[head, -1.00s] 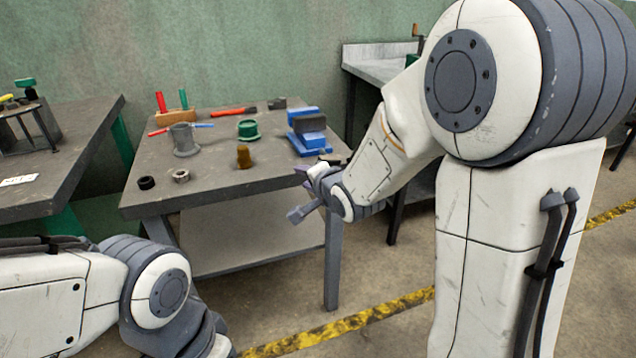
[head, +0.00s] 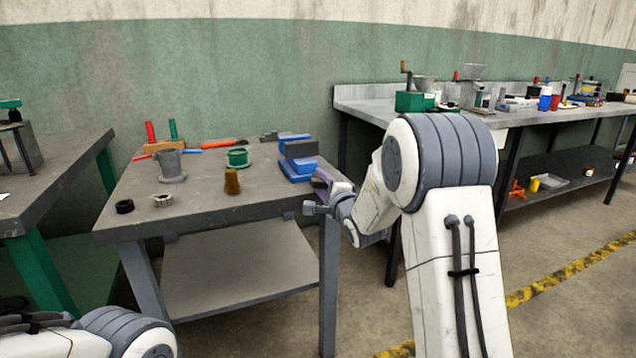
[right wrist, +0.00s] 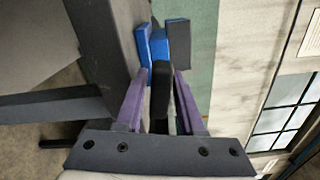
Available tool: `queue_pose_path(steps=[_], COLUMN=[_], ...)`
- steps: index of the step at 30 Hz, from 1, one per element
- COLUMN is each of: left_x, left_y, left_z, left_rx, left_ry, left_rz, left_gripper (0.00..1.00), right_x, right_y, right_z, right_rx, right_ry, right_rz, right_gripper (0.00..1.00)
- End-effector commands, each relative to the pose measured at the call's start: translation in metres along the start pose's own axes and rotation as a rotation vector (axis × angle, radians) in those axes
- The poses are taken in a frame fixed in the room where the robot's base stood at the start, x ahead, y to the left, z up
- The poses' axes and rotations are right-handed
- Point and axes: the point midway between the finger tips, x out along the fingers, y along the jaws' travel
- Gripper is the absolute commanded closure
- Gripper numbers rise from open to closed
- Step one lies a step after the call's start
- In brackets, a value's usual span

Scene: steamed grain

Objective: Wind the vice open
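The blue vice (head: 297,167) with dark jaws stands at the right end of the grey workbench (head: 200,205). It also shows in the right wrist view (right wrist: 157,45). My right gripper (head: 320,180) is beside the vice at the bench's right edge. In the right wrist view, its two purple fingers (right wrist: 161,78) stand apart. A black bar (right wrist: 160,95), likely the vice handle, lies between them with gaps on both sides. Whether either finger touches it is unclear. My left gripper is out of view; only part of my left arm shows at lower left.
On the bench are a brown piece (head: 232,181), a green flanged part (head: 238,158), a grey cylinder (head: 170,166), a black ring (head: 124,206) and a nut (head: 162,200). Another bench (head: 50,175) stands left; a long cluttered bench (head: 365,105) stands behind at right.

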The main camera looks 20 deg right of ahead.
Motion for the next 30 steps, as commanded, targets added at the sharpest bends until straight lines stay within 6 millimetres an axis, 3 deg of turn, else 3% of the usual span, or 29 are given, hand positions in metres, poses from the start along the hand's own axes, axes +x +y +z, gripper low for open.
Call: queue_pose_path(steps=[6,14,17,30], left_x=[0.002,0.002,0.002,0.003], left_y=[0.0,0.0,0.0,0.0], left_z=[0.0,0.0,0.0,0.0], left_rx=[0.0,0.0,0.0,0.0], left_ry=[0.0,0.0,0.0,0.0], left_rz=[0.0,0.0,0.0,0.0], left_gripper=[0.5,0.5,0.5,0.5], right_x=[0.015,0.016,0.016,0.016], right_y=[0.001,0.0,0.0,0.001], right_z=[0.001,0.0,0.0,0.0], right_rx=[0.0,0.0,0.0,-0.056], right_ry=[0.0,0.0,0.0,0.0], right_rz=[0.001,0.001,0.001,0.002], right_gripper=[0.62,0.62,1.0,1.0])
